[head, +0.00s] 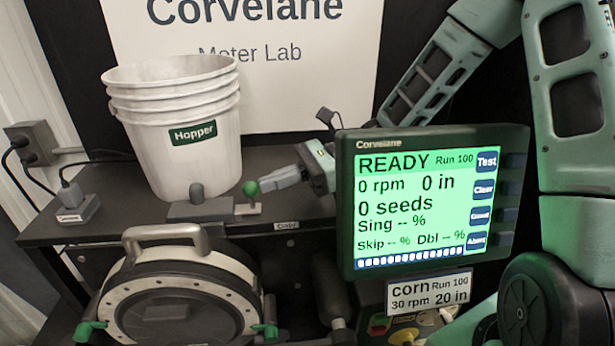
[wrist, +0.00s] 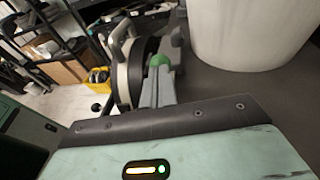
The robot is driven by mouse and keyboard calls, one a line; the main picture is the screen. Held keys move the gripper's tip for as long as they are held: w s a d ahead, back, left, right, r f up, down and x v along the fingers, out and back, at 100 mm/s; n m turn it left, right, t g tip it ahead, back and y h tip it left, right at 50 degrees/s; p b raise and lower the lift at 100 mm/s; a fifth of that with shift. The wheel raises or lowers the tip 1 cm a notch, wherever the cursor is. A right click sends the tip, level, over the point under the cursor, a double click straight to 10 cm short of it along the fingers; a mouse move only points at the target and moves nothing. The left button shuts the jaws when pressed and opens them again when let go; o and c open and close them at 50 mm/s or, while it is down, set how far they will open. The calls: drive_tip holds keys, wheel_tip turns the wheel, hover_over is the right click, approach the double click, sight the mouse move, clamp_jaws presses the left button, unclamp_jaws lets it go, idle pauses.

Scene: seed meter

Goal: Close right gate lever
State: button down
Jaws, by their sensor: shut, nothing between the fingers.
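A small lever with a round green knob (head: 250,188) stands upright on a light base on the shelf, just right of the white hopper bucket (head: 170,120). Its green knob (wrist: 159,61) also shows in the wrist view, straight beyond my fingertips. My gripper (head: 264,182) is shut and empty, coming in from the right with its tips close to the knob. I cannot tell whether they touch it. In the wrist view my fingers (wrist: 157,88) lie together and hide the lower part of the lever.
The round seed meter with a grey handle (head: 165,234) sits below the shelf, with green latches (head: 265,330) at its sides. The display screen (head: 430,200) stands close right of my gripper. The shelf (head: 110,195) is clear left of the bucket, apart from a plug and cable.

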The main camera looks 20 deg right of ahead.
drive_tip(key=shift+a+r, duration=0.1)
drive_tip(key=shift+a, duration=0.1)
drive_tip(key=shift+w+d, duration=0.1)
drive_tip(key=shift+d, duration=0.35)
drive_tip(key=b+v, duration=0.4)
drive_tip(key=v, duration=1.3)
